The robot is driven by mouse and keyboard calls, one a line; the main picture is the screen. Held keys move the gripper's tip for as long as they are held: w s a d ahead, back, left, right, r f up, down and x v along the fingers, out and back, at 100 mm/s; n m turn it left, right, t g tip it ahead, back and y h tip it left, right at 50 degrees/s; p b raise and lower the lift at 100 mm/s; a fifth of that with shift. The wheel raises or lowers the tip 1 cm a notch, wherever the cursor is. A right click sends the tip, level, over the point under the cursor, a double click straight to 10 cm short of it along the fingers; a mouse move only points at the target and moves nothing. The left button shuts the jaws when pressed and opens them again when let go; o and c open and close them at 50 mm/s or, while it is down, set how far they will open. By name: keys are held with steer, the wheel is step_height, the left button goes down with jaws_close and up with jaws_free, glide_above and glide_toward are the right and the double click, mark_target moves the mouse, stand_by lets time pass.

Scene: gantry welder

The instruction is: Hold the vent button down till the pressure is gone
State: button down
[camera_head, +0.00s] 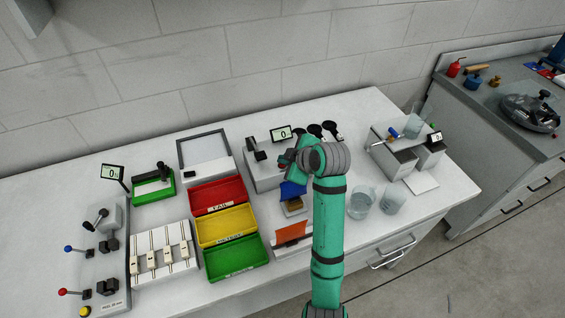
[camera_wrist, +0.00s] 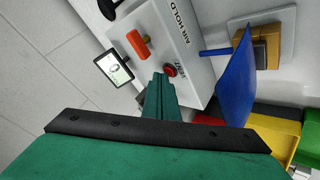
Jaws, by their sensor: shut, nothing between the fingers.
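The red vent button (camera_wrist: 170,70) sits on the pale AIR HOLD box (camera_wrist: 190,60), beside the word VENT. An orange-red lever (camera_wrist: 138,43) is on the same face. The box (camera_head: 262,182) also shows behind my arm in the head view. Its small display (camera_wrist: 118,69) appears to read 0; it stands at the back in the head view (camera_head: 281,134). My gripper (camera_wrist: 161,82) is shut and empty, with its green fingertips right beside the button. I cannot tell whether they touch it.
A blue flap (camera_wrist: 236,80) stands close to the right of my fingers, by a wooden block (camera_wrist: 272,42). Red (camera_head: 217,195), yellow (camera_head: 222,228) and green (camera_head: 238,258) bins lie left of the box. Glass beakers (camera_head: 361,203) stand right of my arm.

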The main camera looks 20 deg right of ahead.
steer(key=shift+s+a, duration=0.1)
steer(key=shift+s, duration=0.05)
stand_by(0.4)
stand_by(0.5)
steer(key=shift+r, duration=0.1)
steer(key=shift+w+r, duration=0.2)
steer(key=shift+r, duration=0.6)
steer(key=shift+d, duration=0.2)
steer(key=shift+a+r, duration=0.1)
steer(key=shift+a+r, duration=0.1)
steer(key=shift+r, duration=0.45)
steer(key=shift+s+r, duration=0.1)
steer(key=shift+r, duration=1.75)
